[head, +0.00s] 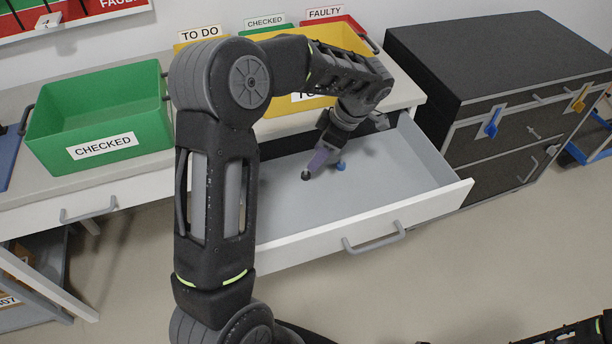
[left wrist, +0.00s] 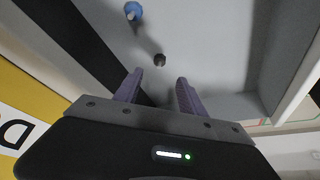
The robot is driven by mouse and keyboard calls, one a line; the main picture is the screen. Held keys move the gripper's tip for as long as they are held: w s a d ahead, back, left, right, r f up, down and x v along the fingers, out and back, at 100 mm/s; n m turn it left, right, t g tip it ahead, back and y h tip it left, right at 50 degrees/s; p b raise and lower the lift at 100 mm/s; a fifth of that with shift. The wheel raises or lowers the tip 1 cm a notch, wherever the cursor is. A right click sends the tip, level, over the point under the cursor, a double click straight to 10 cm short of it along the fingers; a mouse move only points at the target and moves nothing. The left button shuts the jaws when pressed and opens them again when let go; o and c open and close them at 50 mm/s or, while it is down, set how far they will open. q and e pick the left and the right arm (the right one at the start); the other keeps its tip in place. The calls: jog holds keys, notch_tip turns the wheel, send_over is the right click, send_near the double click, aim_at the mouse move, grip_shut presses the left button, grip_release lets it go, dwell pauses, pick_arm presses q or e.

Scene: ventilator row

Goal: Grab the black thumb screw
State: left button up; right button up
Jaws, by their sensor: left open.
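The black thumb screw (head: 306,176) is a small dark knob on the floor of the open drawer (head: 385,195). In the left wrist view the black thumb screw (left wrist: 159,60) lies just beyond the fingertips, roughly in line with the gap between them. My left gripper (head: 318,160) reaches down into the drawer with its purple fingers close to the screw. In the left wrist view my left gripper (left wrist: 158,82) is open, with nothing visible between its fingers. A blue screw (head: 341,166) is close by, also in the left wrist view (left wrist: 133,10). My right gripper is not visible.
Drawer walls surround the left gripper; the front wall has a grey handle (head: 374,238). A green CHECKED bin (head: 100,115) and a yellow bin (head: 345,40) stand on the counter. A dark cabinet (head: 500,80) is at right. The drawer's right part is clear.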

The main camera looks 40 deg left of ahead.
aim_at(307, 171)
pick_arm(q)
jog(key=shift+x, duration=1.3)
jog(key=shift+x, duration=2.65)
jog(key=shift+w+d, duration=0.1)
jog(key=shift+d, duration=0.05)
grip_shut()
